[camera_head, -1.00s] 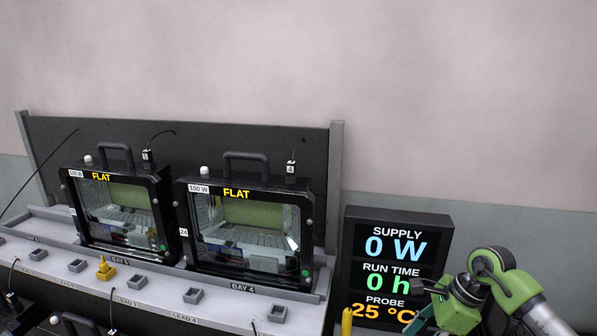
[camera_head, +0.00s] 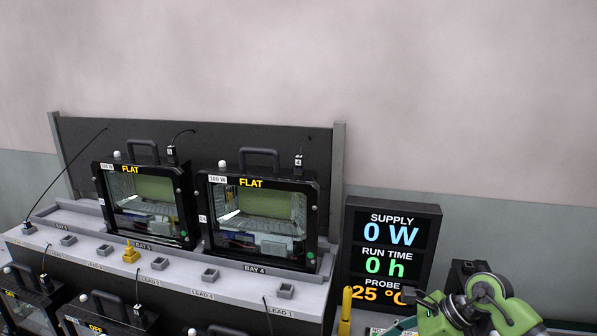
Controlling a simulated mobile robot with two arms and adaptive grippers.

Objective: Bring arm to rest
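My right arm comes in from the lower right, with green and grey links. Its gripper (camera_head: 428,301) shows beside the lower right corner of the display panel, partly cut off by view angle, and I cannot tell whether its fingers are open or shut. No held object is visible at it. My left arm and gripper are not in view.
A yellow plug (camera_head: 131,253) sits on the bench front. A display panel (camera_head: 392,250) reads 0 W, 0 h, 25 °C. More housings (camera_head: 100,315) stand below at lower left.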

